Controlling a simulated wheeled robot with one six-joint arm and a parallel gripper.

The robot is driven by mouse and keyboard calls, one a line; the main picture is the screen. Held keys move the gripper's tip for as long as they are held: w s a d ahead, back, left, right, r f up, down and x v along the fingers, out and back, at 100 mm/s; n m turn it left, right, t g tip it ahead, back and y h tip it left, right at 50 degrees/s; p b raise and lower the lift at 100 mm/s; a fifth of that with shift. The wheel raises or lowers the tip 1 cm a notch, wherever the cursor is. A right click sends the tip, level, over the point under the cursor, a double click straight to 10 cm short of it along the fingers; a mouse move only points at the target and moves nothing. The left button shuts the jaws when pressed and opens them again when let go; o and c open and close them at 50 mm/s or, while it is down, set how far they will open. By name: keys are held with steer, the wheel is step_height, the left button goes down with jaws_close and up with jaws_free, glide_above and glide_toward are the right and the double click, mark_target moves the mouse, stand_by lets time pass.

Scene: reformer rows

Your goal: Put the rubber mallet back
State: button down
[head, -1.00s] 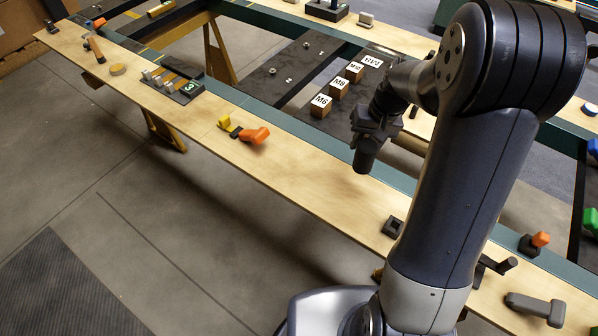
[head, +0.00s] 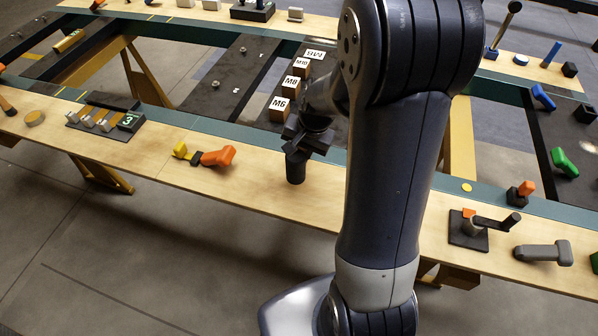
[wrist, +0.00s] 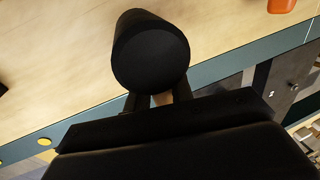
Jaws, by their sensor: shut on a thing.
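My gripper (head: 304,140) is shut on the rubber mallet, held above the near wooden plank. The mallet's black round head (head: 296,168) hangs below the jaws in the head view. In the wrist view the black head (wrist: 150,50) fills the upper middle, and a short piece of pale wooden handle shows between the fingers (wrist: 160,99). The rest of the handle is hidden by the gripper. I cannot tell how high the head is above the plank.
An orange and yellow clamp-like tool (head: 217,157) lies left of the mallet. Labelled wooden blocks (head: 279,110) stand behind. My arm hides part of the plank (head: 250,185).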

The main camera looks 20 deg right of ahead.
steer(key=shift+s+d+x, duration=0.1)
steer(key=shift+s+x, duration=0.05)
steer(key=shift+x, duration=0.7)
steer(key=shift+s+d+x, duration=0.15)
steer(key=shift+s+x, duration=0.05)
steer(key=shift+x, duration=0.7)
steer(key=shift+s+d+x, duration=0.1)
steer(key=shift+s+x, duration=0.05)
steer(key=shift+x, duration=0.7)
steer(key=shift+f, duration=0.3)
steer(key=c, duration=1.2)
jaws_free()
steer(key=shift+c, duration=0.2)
steer(key=shift+r, duration=0.45)
steer(key=v, duration=1.1)
steer(key=shift+s+d+r, duration=0.15)
